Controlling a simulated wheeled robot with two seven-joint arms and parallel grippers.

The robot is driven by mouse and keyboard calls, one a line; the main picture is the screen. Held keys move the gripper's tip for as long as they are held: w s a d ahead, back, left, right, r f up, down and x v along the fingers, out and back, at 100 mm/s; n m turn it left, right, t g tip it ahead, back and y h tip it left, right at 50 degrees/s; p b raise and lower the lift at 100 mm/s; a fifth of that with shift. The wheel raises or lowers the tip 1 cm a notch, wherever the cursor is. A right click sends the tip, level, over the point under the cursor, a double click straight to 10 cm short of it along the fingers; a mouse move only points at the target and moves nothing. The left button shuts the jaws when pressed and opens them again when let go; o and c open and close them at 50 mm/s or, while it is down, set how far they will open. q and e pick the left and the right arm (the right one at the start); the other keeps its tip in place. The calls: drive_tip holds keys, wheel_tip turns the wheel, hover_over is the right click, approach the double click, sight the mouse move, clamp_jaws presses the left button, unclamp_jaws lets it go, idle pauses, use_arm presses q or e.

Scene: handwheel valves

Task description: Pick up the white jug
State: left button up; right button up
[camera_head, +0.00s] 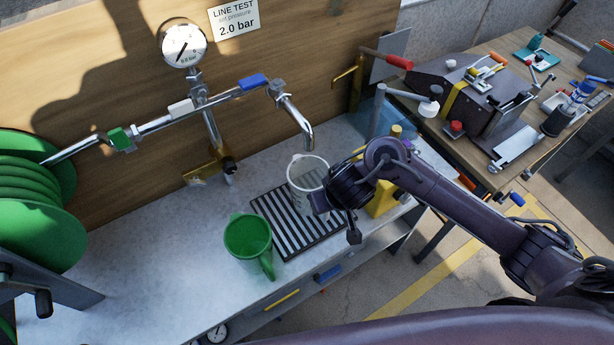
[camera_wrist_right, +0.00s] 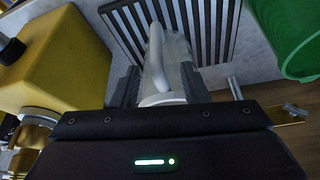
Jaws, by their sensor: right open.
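The white jug (camera_head: 307,172) stands upright on the black slatted drip grate (camera_head: 270,215), below the end of the bent metal spout. My right gripper (camera_head: 330,203) is at the jug's right side and hides part of it. In the right wrist view, the jug (camera_wrist_right: 178,48) and its upright handle (camera_wrist_right: 157,45) lie between the two open fingers of my right gripper (camera_wrist_right: 160,78). I cannot tell whether the fingers touch the jug. My left gripper is not in view.
A green jug (camera_head: 247,243) stands left of the grate. A yellow container (camera_head: 382,200) is close beside my right gripper. The pipe with valve levers (camera_head: 200,102) runs behind, with a gauge (camera_head: 182,45). A green hose reel (camera_head: 35,200) stands at left.

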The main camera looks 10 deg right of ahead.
drive_tip(key=f, duration=0.1)
drive_tip(key=f+b, duration=0.1)
drive_tip(key=f, duration=0.1)
drive_tip(key=f+b, duration=0.1)
drive_tip(key=shift+w+d+f, duration=0.15)
drive_tip(key=shift+w+f, duration=0.15)
drive_tip(key=shift+w, duration=0.05)
drive_tip(key=shift+b+x, duration=0.55)
drive_tip(key=shift+x, duration=0.65)
drive_tip(key=shift+w+f, duration=0.15)
drive_tip(key=shift+w, duration=0.1)
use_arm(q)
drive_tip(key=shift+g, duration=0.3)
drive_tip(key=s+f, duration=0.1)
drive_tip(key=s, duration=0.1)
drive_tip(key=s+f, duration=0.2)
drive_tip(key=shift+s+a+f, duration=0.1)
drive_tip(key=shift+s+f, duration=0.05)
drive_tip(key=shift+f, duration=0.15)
use_arm(e)
clamp_jaws()
